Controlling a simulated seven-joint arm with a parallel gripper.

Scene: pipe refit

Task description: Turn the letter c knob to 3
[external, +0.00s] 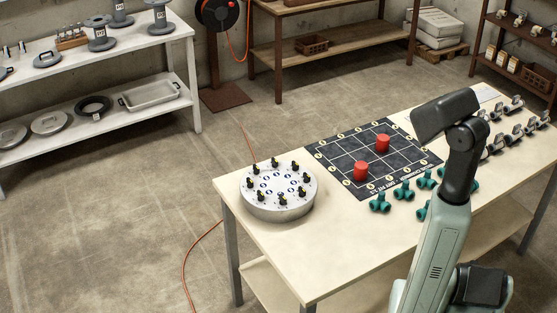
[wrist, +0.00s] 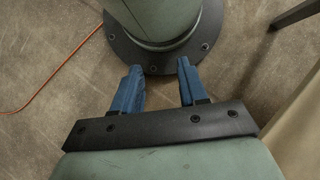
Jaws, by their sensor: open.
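A round grey drum (external: 279,208) with a white top stands at the left end of the table. Several small black and yellow knobs ring its top, with blue round marks inside the ring. The letters and numbers are too small to read, so I cannot tell which knob is c. In the wrist view my gripper (wrist: 158,80) shows two blue fingers, apart with nothing between them. It points down toward my own base and the floor. The gripper itself is not clear in the external view, where my arm rises at the right, away from the drum.
Metal valves (external: 515,130) stand at the far right. An orange cable (external: 190,262) runs over the floor.

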